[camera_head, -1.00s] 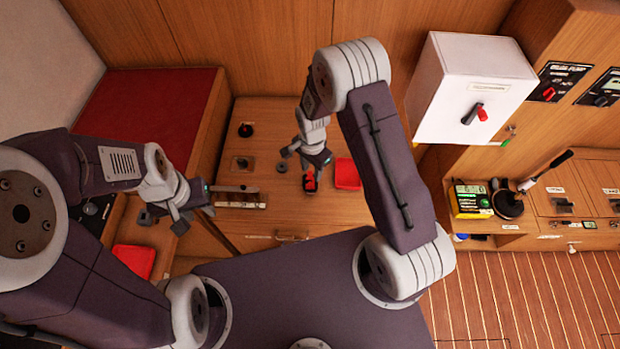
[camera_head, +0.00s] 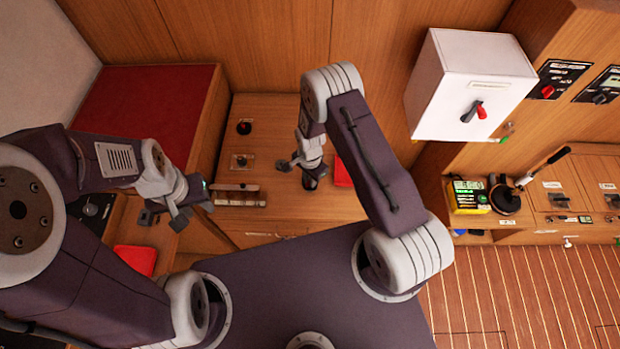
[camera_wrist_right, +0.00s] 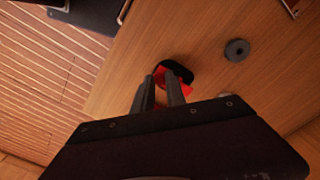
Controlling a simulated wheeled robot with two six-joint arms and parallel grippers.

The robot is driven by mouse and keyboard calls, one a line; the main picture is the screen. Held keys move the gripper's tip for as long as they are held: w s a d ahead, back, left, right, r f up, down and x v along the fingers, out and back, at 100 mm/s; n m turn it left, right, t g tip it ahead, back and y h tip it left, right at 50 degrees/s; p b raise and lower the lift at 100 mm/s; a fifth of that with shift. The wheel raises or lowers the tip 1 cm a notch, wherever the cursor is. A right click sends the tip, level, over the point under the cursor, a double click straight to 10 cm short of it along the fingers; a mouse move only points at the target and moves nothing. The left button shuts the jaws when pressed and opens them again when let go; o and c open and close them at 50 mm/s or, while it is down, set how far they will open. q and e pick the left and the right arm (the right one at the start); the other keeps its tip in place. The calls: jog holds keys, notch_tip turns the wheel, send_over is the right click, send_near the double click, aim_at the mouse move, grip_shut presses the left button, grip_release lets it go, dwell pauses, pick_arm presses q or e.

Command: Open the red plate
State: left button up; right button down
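A flat red plate (camera_head: 343,172) lies on the wooden counter, just right of my right gripper (camera_head: 308,176) in the head view. A small red and black piece (camera_wrist_right: 178,73) sits at the fingertips of my right gripper in the right wrist view. The right fingers (camera_wrist_right: 160,88) are apart, with red showing between them; I cannot tell whether they touch it. My left gripper (camera_head: 166,216) is open and empty, left of the counter. Another red plate (camera_head: 134,260) lies at lower left.
A black round knob (camera_head: 243,127) and a small latch plate (camera_head: 241,162) are on the counter. A dark round piece (camera_wrist_right: 237,50) stands near the right fingers. A white box (camera_head: 473,88) with a red-tipped switch hangs at right.

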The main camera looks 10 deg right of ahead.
jog(key=shift+d+n, duration=0.45)
jog(key=shift+n, duration=0.45)
dwell(1.4)
jog(key=c, duration=1.3)
grip_release()
jog(key=shift+c, duration=0.2)
notch_tip(320, 180, up, 9)
jog(key=b, duration=0.1)
jog(key=shift+b, duration=0.3)
jog(key=shift+r, duration=0.1)
